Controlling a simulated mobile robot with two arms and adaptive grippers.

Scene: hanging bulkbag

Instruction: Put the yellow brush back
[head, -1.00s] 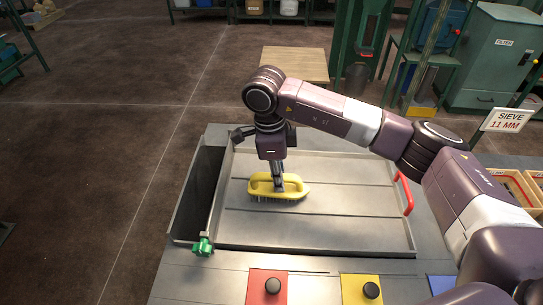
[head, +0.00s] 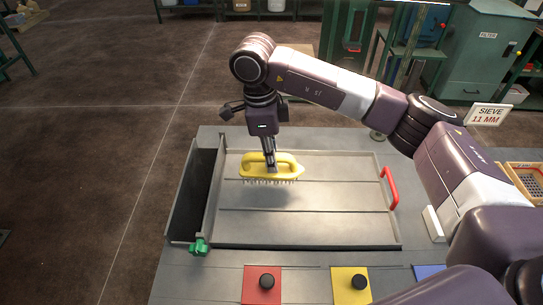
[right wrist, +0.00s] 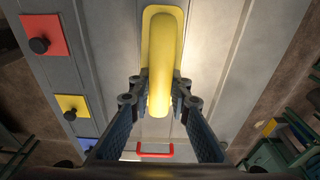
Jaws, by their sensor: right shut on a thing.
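The yellow brush (head: 257,167) has a loop handle and pale bristles pointing down. My right gripper (head: 269,163) is shut on its handle and holds it above the grey tray (head: 310,228), towards the tray's far left part. In the right wrist view the brush (right wrist: 162,60) stands between the two fingers of the gripper (right wrist: 160,98), which close on its handle from both sides. My left gripper is not in view.
The tray has a red handle (head: 390,187) at right and a green clamp (head: 199,246) at its front left corner. Red (head: 262,286), yellow (head: 350,286) and blue plates lie in front. A "SIEVE 11 MM" sign (head: 488,114) and wooden crate (head: 526,180) stand at right.

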